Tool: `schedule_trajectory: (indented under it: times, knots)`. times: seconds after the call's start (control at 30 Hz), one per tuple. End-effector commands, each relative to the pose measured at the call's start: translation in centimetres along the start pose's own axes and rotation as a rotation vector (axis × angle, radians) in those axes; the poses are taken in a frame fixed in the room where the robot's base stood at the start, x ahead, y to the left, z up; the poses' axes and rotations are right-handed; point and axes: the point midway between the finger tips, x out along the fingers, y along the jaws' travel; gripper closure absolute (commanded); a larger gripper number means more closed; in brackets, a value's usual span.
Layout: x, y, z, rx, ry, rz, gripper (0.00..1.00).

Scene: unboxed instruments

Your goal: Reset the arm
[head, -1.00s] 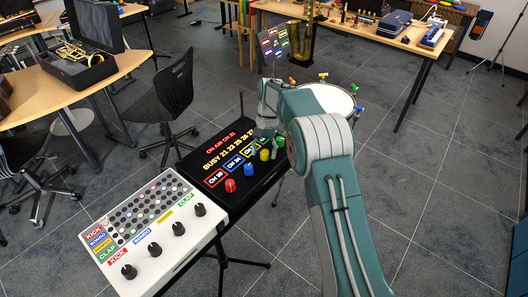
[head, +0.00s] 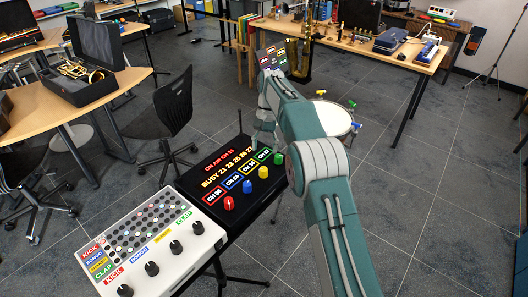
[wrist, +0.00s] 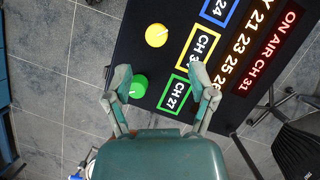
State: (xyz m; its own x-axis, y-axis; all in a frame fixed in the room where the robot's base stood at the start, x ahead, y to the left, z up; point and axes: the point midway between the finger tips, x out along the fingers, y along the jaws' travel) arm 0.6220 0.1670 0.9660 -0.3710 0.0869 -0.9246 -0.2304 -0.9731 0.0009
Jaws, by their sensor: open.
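My gripper (wrist: 158,80) is open and empty in the wrist view, its two fingers spread above the black channel panel (wrist: 130,50). The green knob (wrist: 138,86) and the CH 27 label (wrist: 177,95) show between and just below the fingers. The yellow knob (wrist: 156,35) lies further up. In the head view, my gripper (head: 264,135) hangs beside the far right end of the panel, partly hidden by my arm. The panel has a red knob (head: 229,203), a blue knob (head: 247,186), a yellow knob (head: 263,172) and a green knob (head: 278,158).
A white drum-pad box (head: 150,235) with black knobs adjoins the panel at the lower left. A drum (head: 335,118) stands behind my arm. A black chair (head: 172,120) is at the left. Wooden tables (head: 110,95) with instruments stand further back. Grey floor is open at right.

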Motion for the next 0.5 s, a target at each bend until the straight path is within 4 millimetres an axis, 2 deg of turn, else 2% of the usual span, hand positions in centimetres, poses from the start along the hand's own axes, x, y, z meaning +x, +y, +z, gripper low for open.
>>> schedule_trajectory:
  times: [0.37, 0.5]
  knots:
    - [0.0, 0.0, 0.0, 0.000, 0.000, 0.000, 0.27]
    - [-1.6, 0.7, 0.9, -0.005, 0.026, -0.009, 0.27]
